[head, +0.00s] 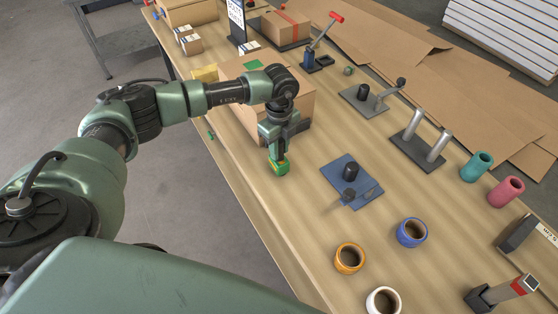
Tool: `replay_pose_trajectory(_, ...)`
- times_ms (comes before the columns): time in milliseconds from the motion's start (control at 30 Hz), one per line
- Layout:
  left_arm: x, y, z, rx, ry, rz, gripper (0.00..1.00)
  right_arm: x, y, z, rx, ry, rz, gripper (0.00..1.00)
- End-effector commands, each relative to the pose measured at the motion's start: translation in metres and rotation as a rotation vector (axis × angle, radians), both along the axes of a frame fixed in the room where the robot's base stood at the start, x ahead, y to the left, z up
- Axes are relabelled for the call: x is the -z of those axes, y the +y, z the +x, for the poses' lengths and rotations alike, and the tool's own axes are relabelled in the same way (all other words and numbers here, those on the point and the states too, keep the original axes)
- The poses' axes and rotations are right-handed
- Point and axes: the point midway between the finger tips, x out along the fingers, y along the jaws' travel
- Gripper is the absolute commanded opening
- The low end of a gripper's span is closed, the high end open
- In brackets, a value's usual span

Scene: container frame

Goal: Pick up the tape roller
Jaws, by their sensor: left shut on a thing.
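My left gripper (279,152) points down over the near side of the table, in front of a cardboard box. It is shut on a small green and yellow thing (279,168), which shows just below the fingers. The fingers hide part of it, and I cannot tell whether it is the tape roller. My right gripper is not in view.
The wooden table (300,215) has a cardboard box (308,103) behind the gripper. A blue plate with a black post (351,180) lies to the right. A twin-post stand (418,142) and a red-tipped tool (503,291) stand further right. Bare wood lies between the gripper and the orange roll.

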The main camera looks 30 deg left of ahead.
Motion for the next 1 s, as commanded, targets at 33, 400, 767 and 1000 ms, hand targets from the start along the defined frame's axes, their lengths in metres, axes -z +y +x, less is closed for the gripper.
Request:
replay_pose_trajectory(33,-0.001,0.0,0.001,0.0,-0.002,-0.001,0.0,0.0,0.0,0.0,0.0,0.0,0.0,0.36)
replay_pose_trajectory(400,-0.02,0.0,0.002,0.0,-0.006,-0.002,0.0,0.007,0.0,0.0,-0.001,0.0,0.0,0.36)
replay_pose_trajectory(767,-0.1,0.0,0.002,0.0,-0.01,-0.002,0.0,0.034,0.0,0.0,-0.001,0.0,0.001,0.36)
replay_pose_trajectory(1000,-0.156,0.0,0.002,0.0,-0.007,0.0,0.0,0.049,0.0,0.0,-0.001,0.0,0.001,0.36)
